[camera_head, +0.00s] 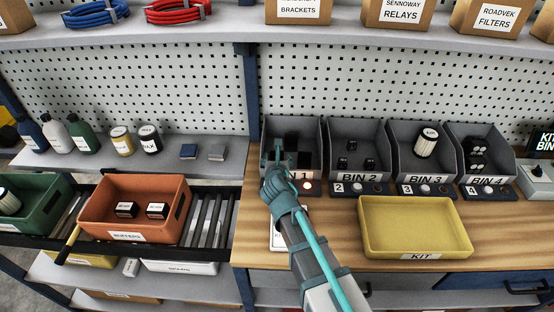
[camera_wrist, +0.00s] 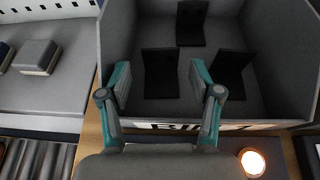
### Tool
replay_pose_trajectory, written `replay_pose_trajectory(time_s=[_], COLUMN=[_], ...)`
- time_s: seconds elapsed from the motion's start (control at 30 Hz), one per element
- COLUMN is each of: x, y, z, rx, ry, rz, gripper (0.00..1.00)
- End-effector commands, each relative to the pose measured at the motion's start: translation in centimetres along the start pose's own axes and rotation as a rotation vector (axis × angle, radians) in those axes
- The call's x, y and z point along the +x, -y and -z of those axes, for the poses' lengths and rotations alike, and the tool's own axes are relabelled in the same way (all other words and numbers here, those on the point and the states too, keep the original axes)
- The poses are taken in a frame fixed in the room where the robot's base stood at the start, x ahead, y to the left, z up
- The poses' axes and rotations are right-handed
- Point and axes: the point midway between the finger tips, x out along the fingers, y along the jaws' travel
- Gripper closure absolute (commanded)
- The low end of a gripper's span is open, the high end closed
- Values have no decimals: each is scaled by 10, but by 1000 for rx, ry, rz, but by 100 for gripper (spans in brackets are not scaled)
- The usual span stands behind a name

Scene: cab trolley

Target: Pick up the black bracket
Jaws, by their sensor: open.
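Three black L-shaped brackets lie in the grey bin 1 (camera_wrist: 118,30) in the wrist view: a near-left bracket (camera_wrist: 160,62), a back bracket (camera_wrist: 192,20) and a right bracket (camera_wrist: 233,65). My gripper (camera_wrist: 160,80) is open at the front of this bin, its two teal fingers on either side of the near-left bracket in the picture. I cannot tell how far above the bracket the fingertips are. In the head view my gripper (camera_head: 277,155) is at the left front of bin 1 (camera_head: 308,126) and hides part of it. The brackets are dark and hard to separate there.
Bin 2 (camera_head: 358,128), bin 3 and bin 4 stand to the right. A yellow kit tray (camera_head: 415,245) sits empty on the wooden bench. A lit button (camera_head: 307,185) is before bin 1. An orange bin (camera_head: 178,190) stands at left.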

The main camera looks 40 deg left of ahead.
Motion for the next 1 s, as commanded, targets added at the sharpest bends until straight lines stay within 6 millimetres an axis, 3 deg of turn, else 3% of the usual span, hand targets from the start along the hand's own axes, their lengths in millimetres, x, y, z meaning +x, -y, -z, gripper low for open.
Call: replay_pose_trajectory(time_s=[0.23,0.53,0.83,1.0], x=[36,39,39,39], y=[0,0,0,0], z=[-4,-2,-2,-3], rx=[1,1,1,1], ry=[-1,0,0,1], rz=[1,0,0,-1], gripper=[36,38,88,91])
